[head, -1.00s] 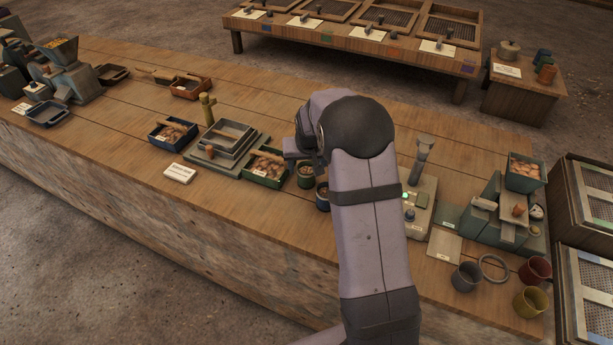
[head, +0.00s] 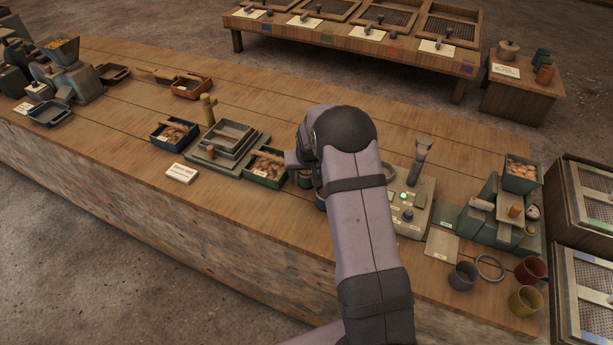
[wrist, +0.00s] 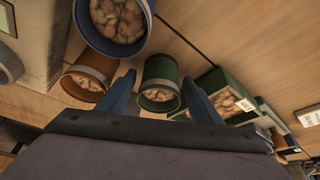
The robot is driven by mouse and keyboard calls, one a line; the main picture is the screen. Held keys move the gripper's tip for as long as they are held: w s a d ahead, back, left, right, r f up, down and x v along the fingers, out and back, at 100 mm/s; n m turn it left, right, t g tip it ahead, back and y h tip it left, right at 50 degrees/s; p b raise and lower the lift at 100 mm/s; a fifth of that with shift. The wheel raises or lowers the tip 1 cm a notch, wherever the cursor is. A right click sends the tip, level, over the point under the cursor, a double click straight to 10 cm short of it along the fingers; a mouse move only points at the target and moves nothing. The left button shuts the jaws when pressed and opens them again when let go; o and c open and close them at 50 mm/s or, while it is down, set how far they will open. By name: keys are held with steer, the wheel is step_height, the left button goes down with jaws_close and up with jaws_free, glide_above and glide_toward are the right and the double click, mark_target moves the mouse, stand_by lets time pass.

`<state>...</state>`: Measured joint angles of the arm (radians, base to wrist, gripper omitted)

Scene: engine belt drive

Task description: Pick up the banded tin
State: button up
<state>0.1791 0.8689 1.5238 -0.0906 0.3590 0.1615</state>
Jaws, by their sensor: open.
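In the wrist view a green tin (wrist: 161,72) with a pale band near its rim holds brown nut-like pieces. An orange-brown tin (wrist: 78,80) with a grey band stands to its left, and a larger blue tin (wrist: 115,48) is above. More than one tin shows a band, so I cannot tell which one is named. My gripper (wrist: 159,77) is open, with its blue fingers on either side of the green tin; contact is not clear. In the head view my arm hides most of the tins; part of the green tin (head: 305,180) shows.
A green box of nuts (head: 266,170) stands just left of the tins. A grey control panel (head: 408,208) with a post is to the right. Mugs (head: 464,275) and a ring (head: 490,267) lie at the front right.

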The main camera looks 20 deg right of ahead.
steer(key=shift+c, duration=0.4)
steer(key=c, duration=1.1)
steer(key=shift+r, duration=0.15)
step_height(320, 180, up, 10)
steer(key=b, duration=0.2)
steer(key=s+d+r+n+p, duration=0.1)
steer(key=s+d+n+p, duration=0.1)
steer(key=d, duration=0.5)
steer(key=s+d+n+y+p, duration=0.1)
steer(key=s+d+n+p, duration=0.1)
steer(key=d+p, duration=0.3)
steer(key=s+d+r+n+y+p, duration=0.1)
steer(key=s+d+n+p, duration=0.1)
steer(key=d, duration=0.7)
steer(key=shift+s+d+r+p, duration=0.2)
steer(key=shift+s+p, duration=0.25)
steer(key=shift+s, duration=0.2)
steer(key=shift+s+d+r+p, duration=0.1)
steer(key=shift+s+r+p, duration=0.05)
steer(key=shift+s+p, duration=0.4)
